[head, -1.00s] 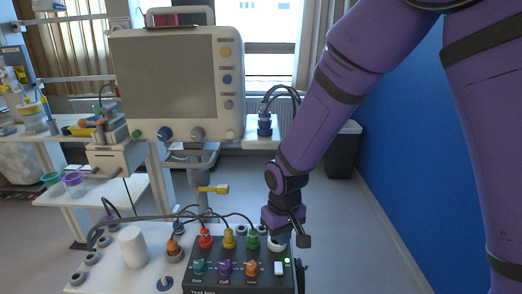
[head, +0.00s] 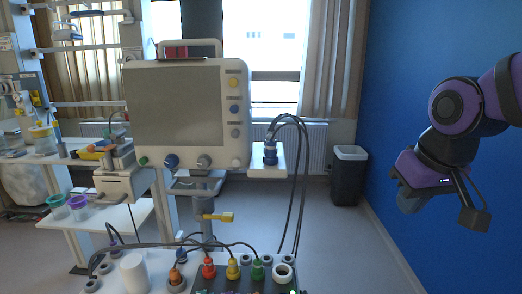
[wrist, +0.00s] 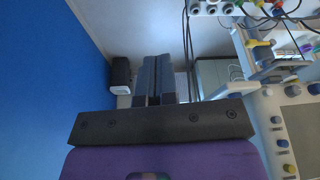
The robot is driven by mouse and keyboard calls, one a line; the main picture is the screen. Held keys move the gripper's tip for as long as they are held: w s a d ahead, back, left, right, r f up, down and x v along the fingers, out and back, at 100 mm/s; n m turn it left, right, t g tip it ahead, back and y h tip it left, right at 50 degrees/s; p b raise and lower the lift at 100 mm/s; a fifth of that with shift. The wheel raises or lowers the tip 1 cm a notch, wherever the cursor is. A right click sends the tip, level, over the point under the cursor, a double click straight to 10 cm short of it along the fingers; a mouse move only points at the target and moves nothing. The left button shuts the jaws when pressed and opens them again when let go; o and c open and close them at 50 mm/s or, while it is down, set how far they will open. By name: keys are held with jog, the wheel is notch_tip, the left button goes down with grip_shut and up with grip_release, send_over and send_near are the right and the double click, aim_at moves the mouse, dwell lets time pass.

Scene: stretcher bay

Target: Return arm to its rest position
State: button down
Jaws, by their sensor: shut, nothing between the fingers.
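My purple arm is folded at the right side of the head view, in front of the blue wall. My gripper (head: 410,198) hangs at the arm's end, clear of the equipment and apart from everything. In the wrist view my gripper (wrist: 154,80) shows its two dark fingers together with nothing between them. In the head view its fingertips are small and partly hidden by the wrist housing.
A monitor (head: 177,112) on a stand is left of centre. The test box (head: 244,288) with coloured plugs is at the bottom. Cables hang from a blue connector (head: 270,152). A black bin (head: 348,175) stands by the back wall. The floor (head: 340,250) at right is clear.

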jog(key=s+d+r+m+t, duration=0.1)
jog(key=s+d+r, duration=0.3)
jog(key=s, duration=0.5)
jog(key=shift+s+d+m+t+h, duration=0.3)
jog(key=shift+d, duration=0.25)
dwell(1.2)
